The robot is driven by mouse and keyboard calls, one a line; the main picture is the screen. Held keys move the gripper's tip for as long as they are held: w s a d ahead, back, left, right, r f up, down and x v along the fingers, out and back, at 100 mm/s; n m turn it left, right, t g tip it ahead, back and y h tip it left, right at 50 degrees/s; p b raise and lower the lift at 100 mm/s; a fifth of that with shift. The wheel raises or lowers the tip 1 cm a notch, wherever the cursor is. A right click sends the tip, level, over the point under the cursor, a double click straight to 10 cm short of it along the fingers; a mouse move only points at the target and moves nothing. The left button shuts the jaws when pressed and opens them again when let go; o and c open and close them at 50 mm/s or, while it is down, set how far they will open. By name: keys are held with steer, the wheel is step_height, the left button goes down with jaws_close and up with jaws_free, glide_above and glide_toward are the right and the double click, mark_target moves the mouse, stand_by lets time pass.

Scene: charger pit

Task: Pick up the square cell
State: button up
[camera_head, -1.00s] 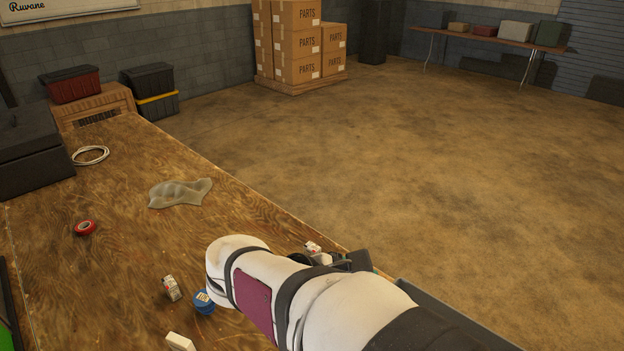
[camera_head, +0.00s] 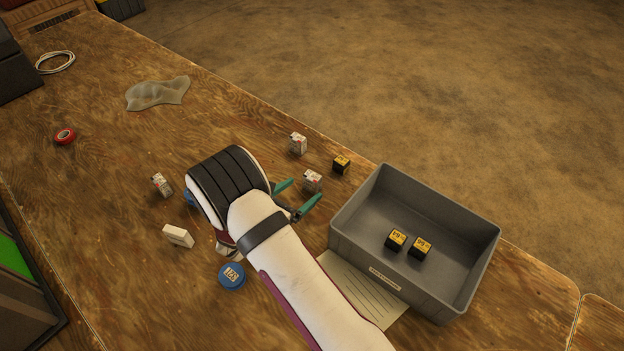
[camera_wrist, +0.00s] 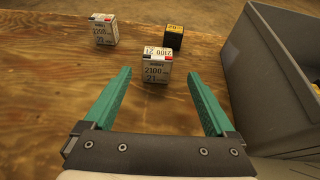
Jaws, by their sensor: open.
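Several small box-shaped cells stand on the wooden bench. A white cell marked 2100 (camera_wrist: 157,70) is centred just beyond my fingertips; it also shows in the head view (camera_head: 313,180). A second white cell (camera_head: 298,144) stands farther off, at upper left in the wrist view (camera_wrist: 103,30). A black cell with a yellow top (camera_head: 342,164) stands to the right, also in the wrist view (camera_wrist: 174,38). Another white-and-grey cell (camera_head: 162,185) lies left of my arm. My gripper (camera_head: 297,195) is open and empty, its teal fingers pointing at the 2100 cell.
A grey bin (camera_head: 470,262) holding two black-and-yellow cells (camera_head: 396,239) stands right of my gripper. A paper sheet (camera_head: 362,288) lies beside it. The bench's far edge is close behind the cells.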

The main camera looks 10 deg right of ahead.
mark_target(309, 184)
steer(key=x, duration=0.6)
steer(key=shift+w+f, duration=0.2)
steer(key=shift+w, duration=0.2)
jaws_close()
